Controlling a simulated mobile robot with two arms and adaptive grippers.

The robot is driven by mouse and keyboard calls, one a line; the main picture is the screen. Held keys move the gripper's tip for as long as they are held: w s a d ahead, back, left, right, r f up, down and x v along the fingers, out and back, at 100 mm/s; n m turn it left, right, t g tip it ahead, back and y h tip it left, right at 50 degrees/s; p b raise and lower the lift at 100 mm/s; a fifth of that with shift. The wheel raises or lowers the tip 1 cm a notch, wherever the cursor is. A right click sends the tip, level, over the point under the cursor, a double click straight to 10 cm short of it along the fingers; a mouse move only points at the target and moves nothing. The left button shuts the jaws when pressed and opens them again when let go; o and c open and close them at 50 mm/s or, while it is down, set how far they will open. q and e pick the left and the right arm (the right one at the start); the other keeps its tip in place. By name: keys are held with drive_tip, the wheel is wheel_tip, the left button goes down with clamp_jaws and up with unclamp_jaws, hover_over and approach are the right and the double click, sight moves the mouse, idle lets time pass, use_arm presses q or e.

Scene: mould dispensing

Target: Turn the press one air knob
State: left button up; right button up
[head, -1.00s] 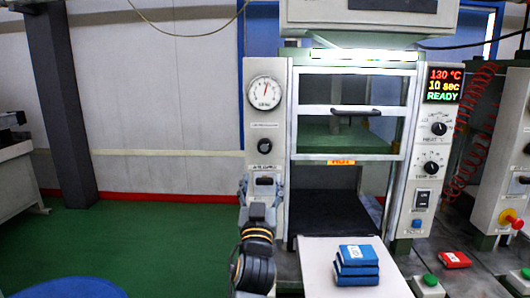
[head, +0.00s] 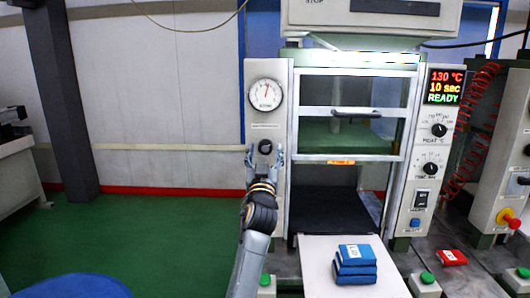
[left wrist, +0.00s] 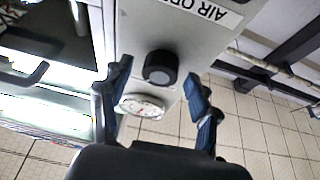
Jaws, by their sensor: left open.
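The press one air knob (head: 265,147) is a small black round knob on the press's left column, below the pressure gauge (head: 265,95). My left gripper (head: 265,154) is open, its two fingers on either side of the knob in the head view. In the left wrist view the black knob (left wrist: 160,66) lies between the open fingertips (left wrist: 158,76), apart from both. A label reading "AIR OP..." is beside it, partly cut off. Whether the fingers reach the knob's depth is hard to tell. My right gripper is out of view.
Press one (head: 352,112) has a framed guard with a black handle (head: 356,112). A white board (head: 318,262) holds stacked blue packets (head: 355,268). A red packet (head: 452,257) lies to the right. A second machine (head: 503,185) stands at the far right. Open floor lies left.

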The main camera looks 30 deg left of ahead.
use_arm(q)
drive_tip(key=c, duration=1.2)
drive_tip(key=shift+r+m+h+p, duration=0.15)
drive_tip(key=shift+m+h+p, duration=0.15)
drive_tip(key=shift+m+p, duration=0.55)
drive_tip(key=m+h+p, duration=0.2)
drive_tip(key=m+p, duration=0.1)
drive_tip(key=m+t+h+p, duration=0.1)
drive_tip(key=m+h+p, duration=0.1)
drive_tip(key=m+p, duration=0.2)
drive_tip(key=shift+a+r+m, duration=0.15)
drive_tip(key=shift+m, duration=0.1)
drive_tip(key=shift+s+f+m+h+p, duration=0.1)
drive_tip(key=shift+f+m+h+p, duration=0.1)
drive_tip(key=shift+m+h+p, duration=1)
drive_tip(key=shift+m+y, duration=0.4)
drive_tip(key=shift+m, duration=0.1)
drive_tip(key=o, duration=1.2)
